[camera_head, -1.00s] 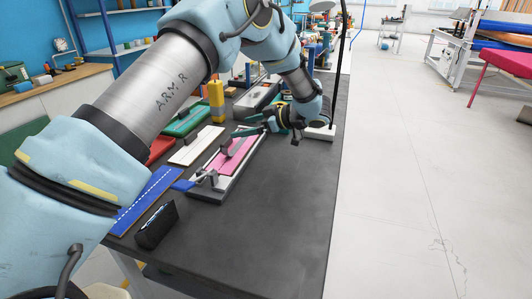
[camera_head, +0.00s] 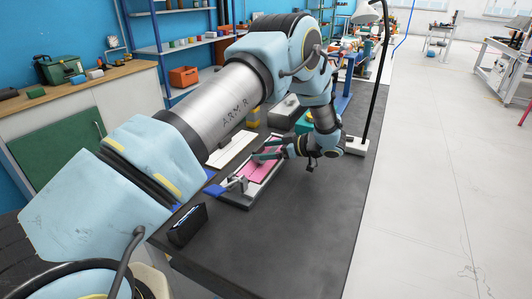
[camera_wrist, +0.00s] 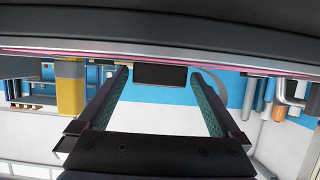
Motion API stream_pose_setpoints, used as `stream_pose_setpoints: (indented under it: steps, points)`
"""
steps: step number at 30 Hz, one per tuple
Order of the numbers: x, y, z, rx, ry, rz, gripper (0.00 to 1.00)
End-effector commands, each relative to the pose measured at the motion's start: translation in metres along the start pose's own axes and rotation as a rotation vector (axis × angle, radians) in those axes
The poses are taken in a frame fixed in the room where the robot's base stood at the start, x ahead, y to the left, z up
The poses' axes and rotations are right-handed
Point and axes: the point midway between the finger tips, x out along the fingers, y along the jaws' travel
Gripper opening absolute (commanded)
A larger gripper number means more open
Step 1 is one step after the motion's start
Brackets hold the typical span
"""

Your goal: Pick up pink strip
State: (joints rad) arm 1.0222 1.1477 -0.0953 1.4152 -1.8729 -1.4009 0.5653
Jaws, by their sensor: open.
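The pink strip (camera_head: 258,174) lies in a pale tray-like fixture (camera_head: 236,203) on the dark bench. A grey clamp with a blue handle is at the fixture's near end. My gripper (camera_head: 258,156) is open, its green-padded fingers pointing left, low over the strip's far part. In the wrist view my gripper (camera_wrist: 159,72) has a dark block (camera_wrist: 160,74) between its fingertips, with gaps on both sides. The strip shows there only as a thin pink edge (camera_wrist: 50,52). The arm and fingers hide part of the strip.
A black box (camera_head: 187,226) stands on the bench's near left corner. A white board (camera_head: 230,148) lies left of the fixture. A lamp base (camera_head: 355,147) stands beyond the gripper to the right. The bench right of the fixture is clear.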

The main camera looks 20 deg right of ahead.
Motion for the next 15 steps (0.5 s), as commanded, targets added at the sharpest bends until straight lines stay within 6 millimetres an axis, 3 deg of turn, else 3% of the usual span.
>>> stream_pose_setpoints:
  steps: [9,15]
  points:
    - [0.0079,-0.0004,0.0011,0.000,-0.001,0.000,1.00]
    - [0.0077,-0.0004,0.0009,0.000,-0.001,0.000,0.79]
